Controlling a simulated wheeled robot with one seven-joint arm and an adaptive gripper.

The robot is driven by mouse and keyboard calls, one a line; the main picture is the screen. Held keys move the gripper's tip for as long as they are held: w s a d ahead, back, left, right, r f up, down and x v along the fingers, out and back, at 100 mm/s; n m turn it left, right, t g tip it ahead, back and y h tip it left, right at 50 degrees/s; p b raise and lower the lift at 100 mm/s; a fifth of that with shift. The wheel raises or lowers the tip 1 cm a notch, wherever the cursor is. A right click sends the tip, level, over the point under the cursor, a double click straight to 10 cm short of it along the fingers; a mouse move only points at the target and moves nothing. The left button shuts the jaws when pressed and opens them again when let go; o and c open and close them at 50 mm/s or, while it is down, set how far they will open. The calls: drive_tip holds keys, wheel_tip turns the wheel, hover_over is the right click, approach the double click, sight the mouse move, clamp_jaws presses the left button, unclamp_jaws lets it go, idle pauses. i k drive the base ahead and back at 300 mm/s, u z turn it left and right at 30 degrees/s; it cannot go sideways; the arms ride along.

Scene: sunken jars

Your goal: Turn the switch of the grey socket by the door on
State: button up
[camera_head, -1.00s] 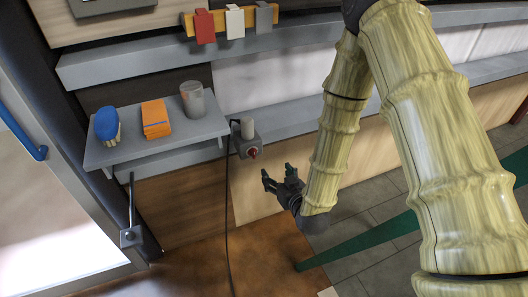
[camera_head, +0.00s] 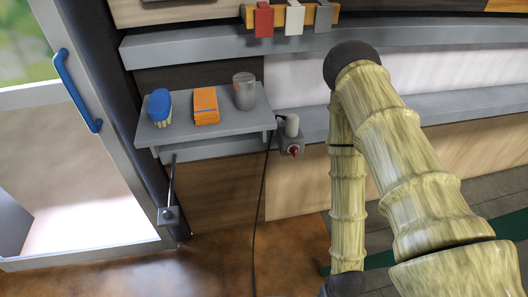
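The grey socket (camera_head: 287,147) is a small box on the wall, just right of the shelf. I cannot tell the knob's on or off position. The door (camera_head: 85,118) is at the left with a blue handle. My gripper is out of view; my arm runs down right of the socket, and its dark end is cut off at the bottom edge.
A grey wall shelf (camera_head: 218,125) holds a blue brush (camera_head: 160,105), an orange packet (camera_head: 206,105) and a grey cup (camera_head: 244,91). Below it, a rod ends in a small grey box (camera_head: 168,215). Red, white and grey items hang above. The brown floor below is clear.

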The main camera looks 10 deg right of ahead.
sight(294, 150)
drive_tip(key=u, duration=0.1)
drive_tip(key=k, duration=1.25)
drive_tip(key=u, duration=0.5)
drive_tip(key=i, duration=0.5)
